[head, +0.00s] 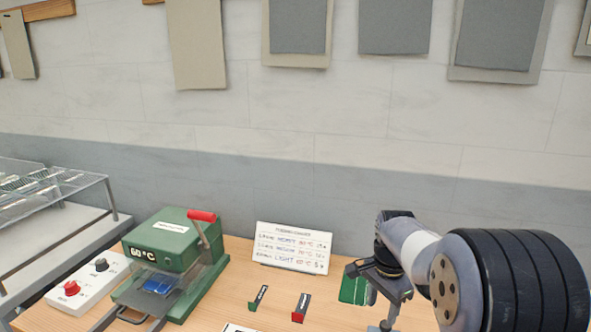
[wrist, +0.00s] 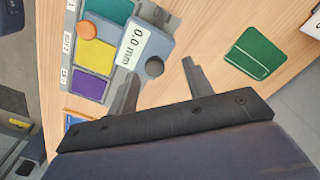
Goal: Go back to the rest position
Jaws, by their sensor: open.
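My gripper (wrist: 161,57) is open above the wooden table, with no object visible between its two fingers. In the wrist view a grey gauge box (wrist: 112,32) reading "0.0 mm" lies beyond the left finger. A green card (wrist: 256,53) with a pale line lies flat to the right of the fingers, apart from them. In the head view my arm reaches in from the right, with the gripper partly hidden beside the green card (head: 352,288). Whether the left finger touches the gauge is unclear.
A green press (head: 165,245) showing 60 °C, with a red handle and a blue piece inside, stands left. A control box (head: 88,278) is beside it. A sign (head: 292,248) stands behind two small items (head: 258,298) (head: 300,308). A coloured board (wrist: 92,84) lies left in the wrist view.

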